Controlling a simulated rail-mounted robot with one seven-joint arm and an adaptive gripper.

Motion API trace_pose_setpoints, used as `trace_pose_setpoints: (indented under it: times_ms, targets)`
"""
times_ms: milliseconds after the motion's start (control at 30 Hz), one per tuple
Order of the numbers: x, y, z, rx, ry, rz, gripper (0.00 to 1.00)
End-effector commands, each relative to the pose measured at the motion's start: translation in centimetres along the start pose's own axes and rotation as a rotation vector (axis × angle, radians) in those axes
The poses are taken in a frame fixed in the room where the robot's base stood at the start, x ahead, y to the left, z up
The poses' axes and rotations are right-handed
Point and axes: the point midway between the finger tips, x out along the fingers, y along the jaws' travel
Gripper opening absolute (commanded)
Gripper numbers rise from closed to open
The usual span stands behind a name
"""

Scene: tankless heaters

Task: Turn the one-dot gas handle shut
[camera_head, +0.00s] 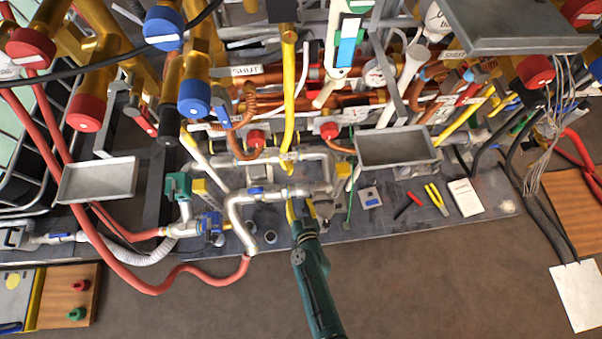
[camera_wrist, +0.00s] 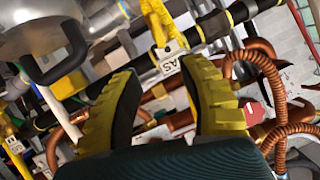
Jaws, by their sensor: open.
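My gripper (camera_head: 300,207) is at the lower middle of the head view, at the front edge of the pipework, pointing away into it. Its yellow fingers (camera_wrist: 160,72) are spread in the wrist view, with nothing held between them. A yellow fitting (camera_wrist: 157,20) shows beyond the fingertips at the top of the wrist view. A yellow pipe (camera_head: 289,90) runs down toward my gripper in the head view. I cannot make out a one-dot mark, so I cannot tell which part is the one-dot gas handle.
Silver pipes (camera_head: 240,205) lie left of my gripper. Metal trays (camera_head: 98,180) (camera_head: 397,147) flank it. Pliers (camera_head: 437,199) and a white box (camera_head: 465,197) lie on the grey board at right. Copper coils (camera_wrist: 258,70) are close to the right finger.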

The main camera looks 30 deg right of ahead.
Motion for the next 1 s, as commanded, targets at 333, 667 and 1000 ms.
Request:
trace_pose_setpoints:
  times_ms: [333, 667, 1000]
  targets:
    - [5.5, 0.6, 0.5, -0.009, 0.008, 0.012, 0.42]
    - [13.3, 0.7, 0.7, -0.007, 0.007, 0.011, 0.42]
    - [16.4, 0.5, 0.1, -0.007, 0.004, 0.012, 0.42]
